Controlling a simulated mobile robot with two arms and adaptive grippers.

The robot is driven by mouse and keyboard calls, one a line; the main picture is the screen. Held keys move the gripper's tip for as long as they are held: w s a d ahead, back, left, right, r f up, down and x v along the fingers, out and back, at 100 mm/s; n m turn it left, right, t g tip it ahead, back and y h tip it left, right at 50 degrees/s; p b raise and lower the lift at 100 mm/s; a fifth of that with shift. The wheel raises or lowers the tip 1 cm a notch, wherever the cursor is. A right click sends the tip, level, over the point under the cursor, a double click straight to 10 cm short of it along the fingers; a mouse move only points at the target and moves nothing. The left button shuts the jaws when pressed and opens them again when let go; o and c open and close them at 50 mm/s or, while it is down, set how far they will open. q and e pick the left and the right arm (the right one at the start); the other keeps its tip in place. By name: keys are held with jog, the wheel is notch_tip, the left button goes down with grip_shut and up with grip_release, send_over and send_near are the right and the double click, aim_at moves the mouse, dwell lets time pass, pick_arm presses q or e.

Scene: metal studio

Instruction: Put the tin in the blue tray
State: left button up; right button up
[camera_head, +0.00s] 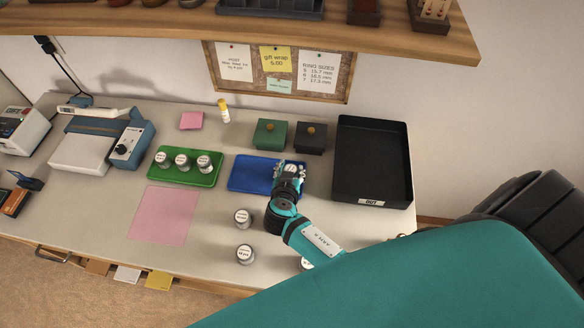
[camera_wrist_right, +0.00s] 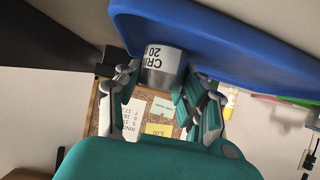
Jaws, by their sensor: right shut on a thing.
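The tin (camera_wrist_right: 160,65) is a short grey cylinder with a white printed label. My right gripper (camera_wrist_right: 158,90) is shut on it, with a finger on each side. The blue tray (camera_head: 248,172) lies on the table. In the head view my right gripper (camera_head: 289,172) is over the tray's right part, and it hides most of the held tin. In the wrist view the tin overlaps the blue tray (camera_wrist_right: 225,45); I cannot tell whether it touches the tray floor. My left gripper is not in view.
A green tray (camera_head: 184,179) with three tins stands to the left. Loose tins (camera_head: 243,218) (camera_head: 245,254) stand in front. Green (camera_head: 270,134) and dark (camera_head: 311,137) boxes sit behind the blue tray. A black tray (camera_head: 372,170) lies to the right, a pink sheet (camera_head: 163,215) to the left.

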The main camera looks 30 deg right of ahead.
jog(key=shift+s+a, duration=0.1)
jog(key=shift+s, duration=0.15)
jog(key=shift+s+a, duration=0.2)
jog(key=shift+a, duration=0.1)
jog(key=o, duration=1.1)
jog(key=shift+w+f, duration=0.15)
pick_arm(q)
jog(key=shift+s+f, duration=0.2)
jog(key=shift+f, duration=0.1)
pick_arm(e)
jog(key=shift+o, duration=0.2)
